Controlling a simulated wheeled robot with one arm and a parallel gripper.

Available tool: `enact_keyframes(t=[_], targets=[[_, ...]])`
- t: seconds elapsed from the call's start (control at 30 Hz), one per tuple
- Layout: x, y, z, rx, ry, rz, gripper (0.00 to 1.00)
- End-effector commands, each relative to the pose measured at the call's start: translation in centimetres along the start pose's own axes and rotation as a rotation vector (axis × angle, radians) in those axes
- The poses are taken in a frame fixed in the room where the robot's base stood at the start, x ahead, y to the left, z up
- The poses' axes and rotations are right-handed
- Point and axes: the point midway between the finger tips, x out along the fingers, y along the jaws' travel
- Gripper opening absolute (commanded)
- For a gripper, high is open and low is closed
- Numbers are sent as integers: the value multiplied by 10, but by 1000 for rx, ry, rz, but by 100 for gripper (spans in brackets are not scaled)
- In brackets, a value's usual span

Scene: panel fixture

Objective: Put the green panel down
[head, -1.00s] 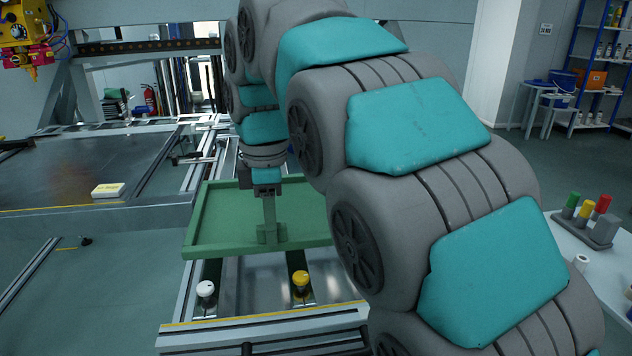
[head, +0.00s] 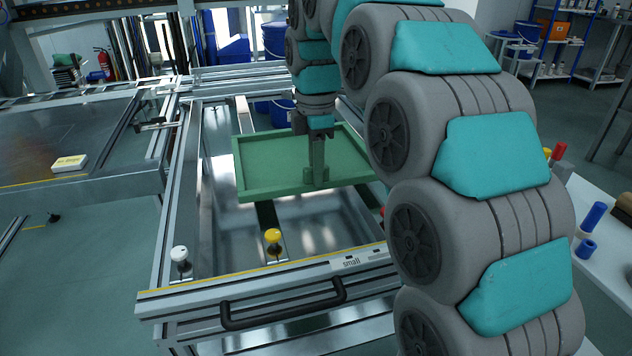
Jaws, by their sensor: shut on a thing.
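The green panel (head: 268,165) is a flat rectangular tray-like piece with a raised rim and an upright handle-like post in its middle. My gripper (head: 318,140) is shut on the top of that post. The panel hangs roughly level over the metal fixture frame (head: 172,225). Its right end is hidden behind my arm. I cannot tell whether its underside touches the rails below.
A white knob (head: 179,254) and a yellow knob (head: 272,238) stand near the frame's front. A front rail labelled "small" (head: 352,262) carries a black handle (head: 285,306). A dark table (head: 80,150) stands left. A white table (head: 600,250) with coloured items stands right.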

Motion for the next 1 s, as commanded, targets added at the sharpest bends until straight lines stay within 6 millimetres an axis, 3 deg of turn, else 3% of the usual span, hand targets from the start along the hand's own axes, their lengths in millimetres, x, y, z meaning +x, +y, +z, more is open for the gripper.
enact_keyframes(t=[0.4,0.8,0.83,1.0], targets=[[33,-2,0,0,-1,-2,0],[37,0,0,-1,-1,2,0],[37,0,0,-1,-1,2,23],[37,0,0,-1,-1,1,42]])
